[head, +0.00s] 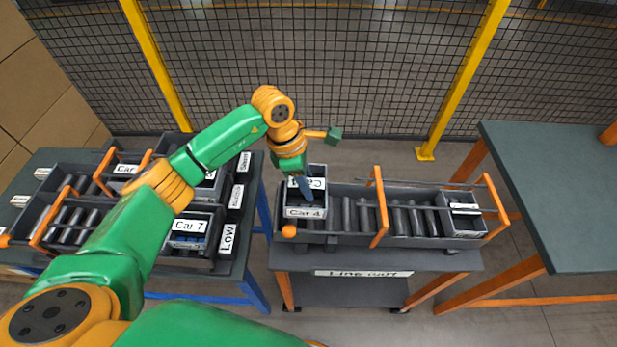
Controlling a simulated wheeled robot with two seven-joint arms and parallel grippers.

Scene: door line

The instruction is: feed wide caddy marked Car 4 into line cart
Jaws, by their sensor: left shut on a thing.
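The wide caddy marked Car 4 (305,212) is a dark box with white labels, at the left end of the roller lane on the line cart (380,262). My left gripper (303,188) comes down from above and is shut on the caddy, its fingers hiding part of the inside. I cannot tell whether the caddy rests on the rollers or is just above them. The line cart's lane has bare rollers in its middle and orange hoops across it. My right gripper is not in view.
Another caddy (461,214) sits at the lane's right end. A table at left (252,215) holds roller lanes and more caddies, one marked Car 7 (189,232). A dark table (560,190) stands at right. A mesh fence (320,80) runs behind.

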